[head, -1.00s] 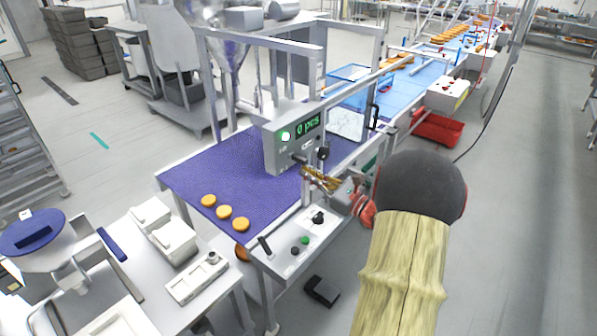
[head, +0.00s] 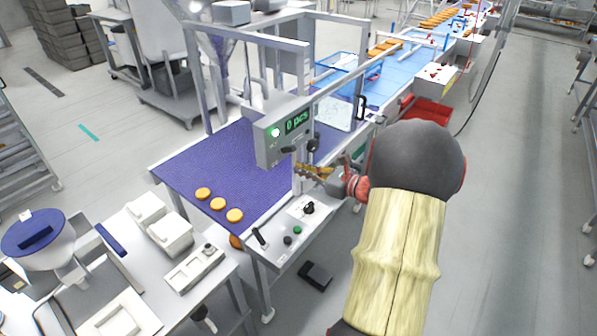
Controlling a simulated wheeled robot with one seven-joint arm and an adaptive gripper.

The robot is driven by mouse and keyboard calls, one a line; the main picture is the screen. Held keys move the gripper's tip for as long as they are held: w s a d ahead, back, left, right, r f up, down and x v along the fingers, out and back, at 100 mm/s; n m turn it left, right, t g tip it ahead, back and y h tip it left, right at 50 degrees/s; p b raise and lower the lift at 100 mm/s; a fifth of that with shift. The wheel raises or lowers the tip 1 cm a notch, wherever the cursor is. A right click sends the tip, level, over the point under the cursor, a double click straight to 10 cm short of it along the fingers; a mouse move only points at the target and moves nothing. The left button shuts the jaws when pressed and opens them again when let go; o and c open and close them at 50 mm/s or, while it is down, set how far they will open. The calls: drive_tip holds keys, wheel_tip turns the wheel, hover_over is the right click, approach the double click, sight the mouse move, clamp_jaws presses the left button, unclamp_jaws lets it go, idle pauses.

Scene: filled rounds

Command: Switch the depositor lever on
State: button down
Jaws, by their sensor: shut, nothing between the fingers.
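The depositor's grey control box (head: 268,150) shows a lit green round light and a "0 pcs" display. A short lever with a black knob (head: 312,145) sticks out at its right side. A second black lever (head: 259,237) stands on the sloped panel (head: 290,222) below; I cannot tell for certain which is the depositor lever. My gripper (head: 302,171) is shut and empty, pointing left, just below the black knob in the picture. I cannot tell whether it touches the lever or the post there. My red wrist and dark arm joint are at its right.
The purple belt (head: 215,165) carries several round orange-brown pieces (head: 218,204). The panel also has a black knob (head: 309,208) and a green button (head: 297,230). A metal frame (head: 308,80) stands around the box. A red crate (head: 428,110) lies beyond my arm. Right floor is clear.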

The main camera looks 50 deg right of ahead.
drive_tip(key=a+v, duration=0.1)
drive_tip(key=v, duration=0.9)
drive_tip(key=shift+s+d+f, duration=0.3)
drive_tip(key=shift+s+d, duration=0.05)
drive_tip(key=shift+d, duration=0.1)
